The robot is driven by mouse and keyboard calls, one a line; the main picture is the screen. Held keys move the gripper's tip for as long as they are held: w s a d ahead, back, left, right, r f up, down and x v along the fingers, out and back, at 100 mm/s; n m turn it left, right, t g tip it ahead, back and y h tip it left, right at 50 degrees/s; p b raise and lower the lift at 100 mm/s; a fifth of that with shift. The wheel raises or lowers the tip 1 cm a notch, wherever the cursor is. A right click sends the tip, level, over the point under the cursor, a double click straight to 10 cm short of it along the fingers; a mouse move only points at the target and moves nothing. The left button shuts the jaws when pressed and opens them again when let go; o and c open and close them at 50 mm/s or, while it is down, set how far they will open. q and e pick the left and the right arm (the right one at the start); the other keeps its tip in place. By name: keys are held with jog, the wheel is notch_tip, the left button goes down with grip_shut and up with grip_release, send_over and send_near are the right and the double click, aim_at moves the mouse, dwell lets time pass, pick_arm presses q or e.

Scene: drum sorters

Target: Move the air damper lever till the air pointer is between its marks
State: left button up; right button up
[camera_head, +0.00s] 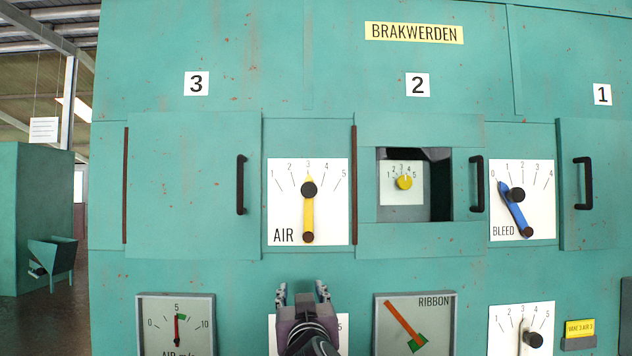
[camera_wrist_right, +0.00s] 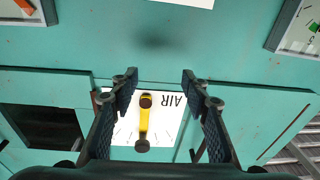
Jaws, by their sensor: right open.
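The air damper lever (camera_head: 308,212) is yellow with a black knob, on a white AIR plate (camera_head: 279,205); it stands upright at 3. The air gauge (camera_head: 159,310) is at lower left, its bottom cut off. Its red pointer (camera_head: 177,330) stands nearly upright near 5, close to a small green mark; exact alignment is too small to tell. My right gripper (camera_head: 303,290) is open and empty, below the AIR plate. In the right wrist view, the lever (camera_wrist_right: 144,121) appears upside down beyond and between the open fingers (camera_wrist_right: 160,80). My left gripper is not in view.
The blue BLEED lever (camera_head: 514,208) tilts left on its plate. Door handles (camera_head: 240,185) (camera_head: 477,184) stick out either side of the AIR plate. An open window shows a yellow dial (camera_head: 404,182). The RIBBON gauge (camera_head: 382,320) is at the lower middle.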

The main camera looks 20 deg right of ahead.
notch_tip(320, 180, up, 11)
jog(key=t+h, duration=0.1)
jog(key=t, duration=0.1)
jog(key=m+t+h, duration=0.1)
jog(key=m, duration=0.1)
send_near(309, 189)
jog(key=w+r, duration=0.1)
jog(key=w, duration=0.2)
jog(key=p+x, duration=0.1)
jog(key=x, duration=0.1)
jog(key=p+x, duration=0.3)
jog(key=x, duration=0.1)
jog(key=shift+d+r+p, duration=0.15)
jog(key=shift+d+p, duration=0.15)
jog(key=shift+d, duration=0.1)
jog(key=shift+w+d+r+p, duration=0.25)
jog(key=shift+w+p, duration=0.2)
jog(key=shift+w, duration=0.2)
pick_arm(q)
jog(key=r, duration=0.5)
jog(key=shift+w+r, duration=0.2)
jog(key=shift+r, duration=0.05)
pick_arm(e)
jog(key=shift+w+f, duration=0.1)
grip_shut()
